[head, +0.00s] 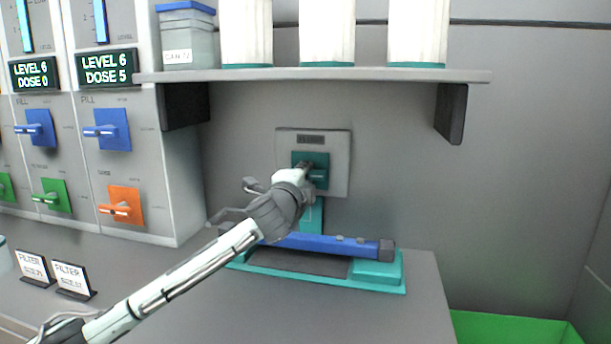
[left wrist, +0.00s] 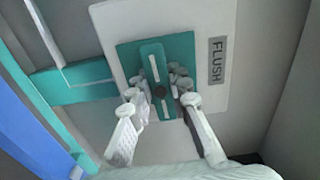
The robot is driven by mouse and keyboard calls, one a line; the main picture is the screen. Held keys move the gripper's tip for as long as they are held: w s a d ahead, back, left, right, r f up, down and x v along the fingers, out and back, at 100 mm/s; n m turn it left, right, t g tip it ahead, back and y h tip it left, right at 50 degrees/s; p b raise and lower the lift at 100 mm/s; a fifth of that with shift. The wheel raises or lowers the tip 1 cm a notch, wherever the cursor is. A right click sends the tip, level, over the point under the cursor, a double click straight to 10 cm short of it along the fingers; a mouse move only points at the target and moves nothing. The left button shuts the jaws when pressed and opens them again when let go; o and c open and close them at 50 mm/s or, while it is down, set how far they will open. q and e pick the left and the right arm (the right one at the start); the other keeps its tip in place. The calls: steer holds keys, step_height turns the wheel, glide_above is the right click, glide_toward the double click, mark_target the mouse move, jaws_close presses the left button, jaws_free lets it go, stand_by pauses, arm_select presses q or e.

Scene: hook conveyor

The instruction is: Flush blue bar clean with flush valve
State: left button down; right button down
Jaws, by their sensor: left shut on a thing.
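The flush valve (head: 318,159) is a teal handle on a teal square, set on a grey wall plate. In the left wrist view the valve handle (left wrist: 152,66) lies between my fingers, beside a label reading FLUSH. My left gripper (head: 308,172) is at the valve; in the left wrist view the gripper (left wrist: 165,95) is shut on the handle. The blue bar (head: 335,243) lies on a teal cradle (head: 375,288) below the valve, partly hidden by my left arm. The bar also shows at the left of the left wrist view (left wrist: 30,130). My right gripper is out of view.
A shelf (head: 320,75) with several white cylinders and a blue-lidded container (head: 187,38) hangs above. Panels with blue, green and orange valves stand at the left. Two filter signs (head: 72,280) stand on the counter. A green bin (head: 515,328) is at lower right.

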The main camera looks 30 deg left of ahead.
arm_select(q)
steer(key=c, duration=1.4)
jaws_free()
steer(key=shift+s, duration=0.1)
steer(key=v, duration=1.2)
steer(key=shift+f, duration=0.1)
